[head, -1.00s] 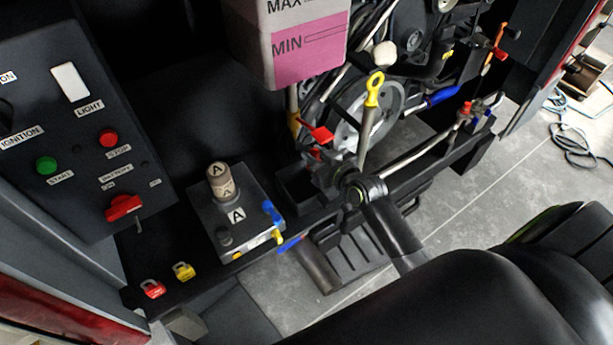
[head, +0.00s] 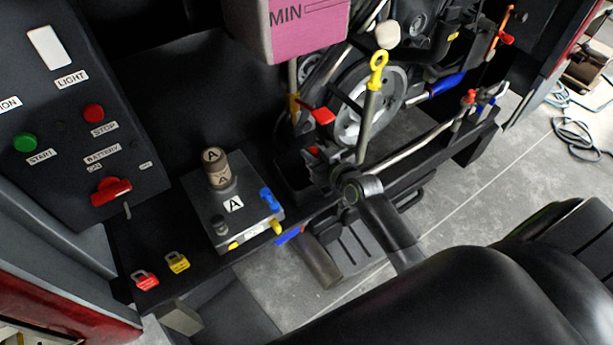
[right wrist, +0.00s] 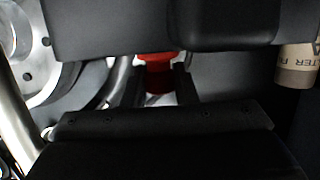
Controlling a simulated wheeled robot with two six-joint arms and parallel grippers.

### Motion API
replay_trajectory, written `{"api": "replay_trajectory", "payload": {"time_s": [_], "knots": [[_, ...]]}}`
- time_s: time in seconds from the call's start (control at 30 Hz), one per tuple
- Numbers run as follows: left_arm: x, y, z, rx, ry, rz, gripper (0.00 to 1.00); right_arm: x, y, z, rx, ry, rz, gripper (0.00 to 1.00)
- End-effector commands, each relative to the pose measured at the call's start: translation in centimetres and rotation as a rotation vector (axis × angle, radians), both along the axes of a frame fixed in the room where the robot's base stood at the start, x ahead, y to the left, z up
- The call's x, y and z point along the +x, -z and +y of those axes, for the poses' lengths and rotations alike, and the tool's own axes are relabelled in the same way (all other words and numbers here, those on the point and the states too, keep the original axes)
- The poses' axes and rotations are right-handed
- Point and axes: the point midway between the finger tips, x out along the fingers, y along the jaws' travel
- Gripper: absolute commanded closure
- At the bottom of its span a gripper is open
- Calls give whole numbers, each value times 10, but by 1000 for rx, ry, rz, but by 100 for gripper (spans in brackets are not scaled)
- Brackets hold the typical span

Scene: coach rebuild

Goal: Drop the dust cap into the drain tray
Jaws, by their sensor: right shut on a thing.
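The red dust cap (head: 313,151) is between the fingers of my right gripper (head: 322,161), partly hidden by them. In the right wrist view the red cap (right wrist: 157,70) shows between the two dark fingers (right wrist: 160,88). My right gripper is shut on it. A small black open box, which looks like the drain tray (head: 289,190), is just left of and below the gripper in the head view. The cap appears close to its upper right edge; its height above the tray is hard to tell. My left gripper is not in view.
A grey box marked A with a cylinder (head: 234,205) stands left of the tray. A red lever (head: 319,115) and a yellow-ringed dipstick (head: 377,62) are close above the gripper. Red (head: 145,281) and yellow (head: 178,262) padlocks lie at lower left.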

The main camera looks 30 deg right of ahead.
Motion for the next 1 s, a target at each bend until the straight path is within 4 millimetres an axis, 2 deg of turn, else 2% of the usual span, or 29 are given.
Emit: {"api": "replay_trajectory", "payload": {"time_s": [0.17, 0.2, 0.37, 0.73, 0.87, 1.0], "knots": [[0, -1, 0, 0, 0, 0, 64, 0, -1, 0, 0, 0, 0, 100], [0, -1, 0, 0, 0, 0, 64, 0, -1, 0, 0, 0, 0, 70], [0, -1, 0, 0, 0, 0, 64, 0, -1, 0, 0, 0, 0, 49], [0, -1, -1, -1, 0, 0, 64, -4, -1, -1, 0, 0, 2, 49], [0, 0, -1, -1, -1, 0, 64, -18, -4, -3, -1, 1, 1, 49], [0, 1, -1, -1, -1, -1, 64, -43, -11, -7, -3, 0, 2, 49]]}}
